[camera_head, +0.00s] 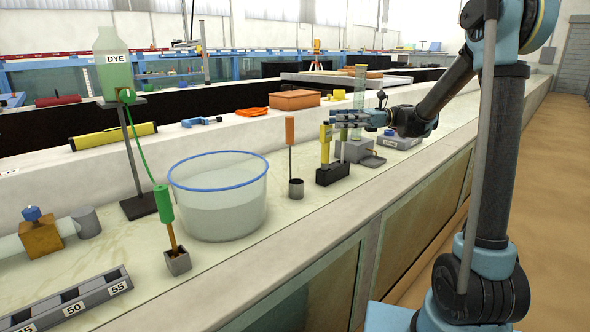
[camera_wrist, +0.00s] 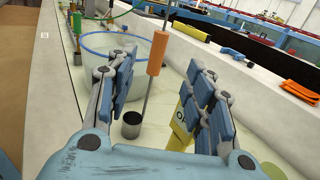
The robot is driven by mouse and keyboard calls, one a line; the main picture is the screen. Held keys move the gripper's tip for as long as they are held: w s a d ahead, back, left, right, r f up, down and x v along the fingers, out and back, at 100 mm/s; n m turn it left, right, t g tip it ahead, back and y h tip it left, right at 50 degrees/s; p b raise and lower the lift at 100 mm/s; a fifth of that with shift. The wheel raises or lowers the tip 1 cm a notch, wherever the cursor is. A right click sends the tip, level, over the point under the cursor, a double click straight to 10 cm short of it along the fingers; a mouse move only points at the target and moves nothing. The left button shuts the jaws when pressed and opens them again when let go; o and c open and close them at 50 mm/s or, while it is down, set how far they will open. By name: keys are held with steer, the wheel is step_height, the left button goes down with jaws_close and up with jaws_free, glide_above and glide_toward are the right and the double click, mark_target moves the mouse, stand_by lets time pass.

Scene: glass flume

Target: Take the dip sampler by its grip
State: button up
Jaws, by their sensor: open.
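The dip sampler has an orange grip (camera_head: 290,130) on a thin rod that runs down to a small grey cup (camera_head: 296,188). It stands upright on the bench ledge, just right of the clear tub. My gripper (camera_head: 338,117) is to its right in the head view, at about grip height, with a gap between. In the wrist view my gripper (camera_wrist: 163,66) is open and empty, its fingers spread either side. The orange grip (camera_wrist: 158,50) shows in the opening between them, beyond the fingertips, and the cup (camera_wrist: 131,125) shows below, near the left finger.
A yellow probe (camera_head: 326,146) in a black block stands close right of the sampler, below my gripper. A clear blue-rimmed tub (camera_head: 218,215) stands left. A green-handled tool (camera_head: 163,205) and dye bottle (camera_head: 112,65) stand farther left. A grey box (camera_head: 352,150) is behind.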

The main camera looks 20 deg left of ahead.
mark_target(290, 120)
steer(key=x, duration=1.7)
steer(key=shift+w, duration=0.1)
jaws_close()
